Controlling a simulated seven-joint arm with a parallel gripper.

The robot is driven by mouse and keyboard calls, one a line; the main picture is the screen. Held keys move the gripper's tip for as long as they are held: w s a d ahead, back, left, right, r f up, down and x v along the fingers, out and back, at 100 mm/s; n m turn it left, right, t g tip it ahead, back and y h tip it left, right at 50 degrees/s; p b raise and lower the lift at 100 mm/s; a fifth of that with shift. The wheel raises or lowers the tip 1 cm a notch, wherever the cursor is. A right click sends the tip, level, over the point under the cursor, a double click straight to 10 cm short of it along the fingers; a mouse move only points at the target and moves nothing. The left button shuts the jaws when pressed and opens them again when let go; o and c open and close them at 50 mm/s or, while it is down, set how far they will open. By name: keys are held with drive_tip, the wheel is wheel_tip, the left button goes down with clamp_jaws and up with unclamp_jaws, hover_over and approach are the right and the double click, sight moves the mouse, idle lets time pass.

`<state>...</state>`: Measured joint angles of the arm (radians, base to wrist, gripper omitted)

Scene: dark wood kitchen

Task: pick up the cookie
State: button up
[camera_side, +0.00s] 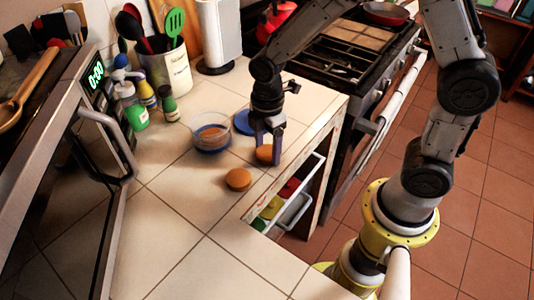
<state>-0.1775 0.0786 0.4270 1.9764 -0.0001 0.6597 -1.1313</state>
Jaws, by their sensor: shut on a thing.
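Two round, orange-brown cookies are on the tiled counter. One cookie (238,179) lies flat and free nearer the camera. The other cookie (265,154) is between the fingers of my gripper (268,148), near the counter's right edge. My gripper points down and is shut on that cookie, with a finger on each side of it. The cookie is at or close to the counter surface; I cannot tell whether it touches.
A clear bowl (211,132) with orange-brown contents stands left of my gripper, with a blue lid (246,122) behind. An open drawer (296,203) is below the counter edge. Bottles (146,92) and a utensil holder (167,77) stand at the back left. The front counter is clear.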

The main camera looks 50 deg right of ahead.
drive_tip(key=shift+c, duration=1.2)
drive_tip(key=shift+r, duration=0.15)
